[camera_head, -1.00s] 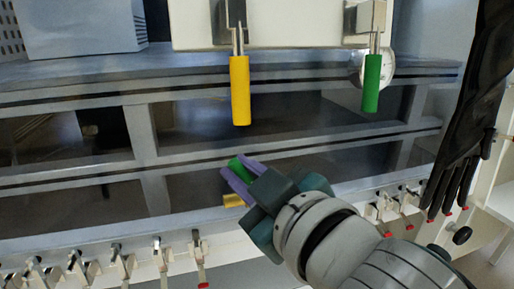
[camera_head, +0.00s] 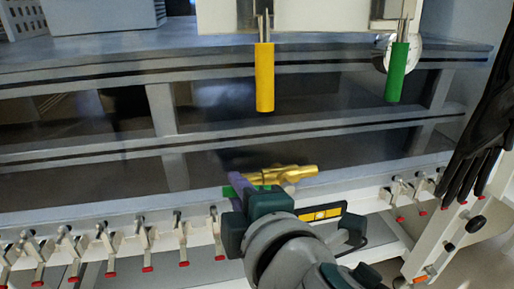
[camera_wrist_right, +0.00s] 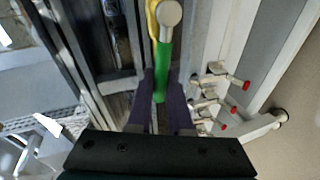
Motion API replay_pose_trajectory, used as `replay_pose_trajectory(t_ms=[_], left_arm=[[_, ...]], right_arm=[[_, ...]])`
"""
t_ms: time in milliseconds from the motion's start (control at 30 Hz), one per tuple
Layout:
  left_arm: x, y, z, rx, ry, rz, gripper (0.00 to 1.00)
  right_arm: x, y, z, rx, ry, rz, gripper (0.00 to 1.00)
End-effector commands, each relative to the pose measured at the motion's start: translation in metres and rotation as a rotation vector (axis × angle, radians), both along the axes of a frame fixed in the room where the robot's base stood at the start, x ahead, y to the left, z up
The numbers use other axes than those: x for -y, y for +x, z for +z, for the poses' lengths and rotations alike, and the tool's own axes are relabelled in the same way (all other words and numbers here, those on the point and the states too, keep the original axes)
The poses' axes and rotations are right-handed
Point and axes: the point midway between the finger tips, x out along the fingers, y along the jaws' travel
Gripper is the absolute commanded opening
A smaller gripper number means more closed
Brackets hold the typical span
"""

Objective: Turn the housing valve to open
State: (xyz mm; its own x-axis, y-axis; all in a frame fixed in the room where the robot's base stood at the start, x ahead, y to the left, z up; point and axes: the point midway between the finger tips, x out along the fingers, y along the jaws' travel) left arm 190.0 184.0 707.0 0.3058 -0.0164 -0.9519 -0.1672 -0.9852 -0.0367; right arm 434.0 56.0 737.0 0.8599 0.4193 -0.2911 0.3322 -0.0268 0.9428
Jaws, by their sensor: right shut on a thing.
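The housing valve is a brass body (camera_head: 292,173) low on the front of the housing, with a green handle (camera_head: 229,191). My right gripper (camera_head: 240,188) has its purple fingers around the handle and is shut on it. In the head view the fingers and gripper body hide part of the handle. My left gripper is in neither view.
A yellow lever (camera_head: 264,80) and a green lever (camera_head: 397,74) hang above, the green one before a round gauge (camera_head: 417,50). Several red-tipped clamps (camera_head: 180,240) line the lower edge. A black glove (camera_head: 478,150) hangs at the right.

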Motion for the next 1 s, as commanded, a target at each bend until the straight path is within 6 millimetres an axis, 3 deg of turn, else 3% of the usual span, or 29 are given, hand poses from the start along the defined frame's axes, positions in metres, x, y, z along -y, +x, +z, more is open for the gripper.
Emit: replay_pose_trajectory(t_ms=[333,867,900,1000], left_arm=[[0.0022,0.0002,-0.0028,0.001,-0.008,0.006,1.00],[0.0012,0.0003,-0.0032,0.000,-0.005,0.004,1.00],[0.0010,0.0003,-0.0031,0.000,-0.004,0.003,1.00],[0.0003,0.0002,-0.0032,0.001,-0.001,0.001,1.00]], right_arm=[[0.0000,-0.0011,-0.0099,0.036,-0.120,0.014,0.00],[0.0010,-0.0014,-0.0121,0.040,-0.141,0.015,0.00],[0.0010,-0.0014,-0.0121,0.040,-0.141,0.015,0.23],[0.0008,-0.0014,-0.0119,0.040,-0.139,0.015,0.34]])
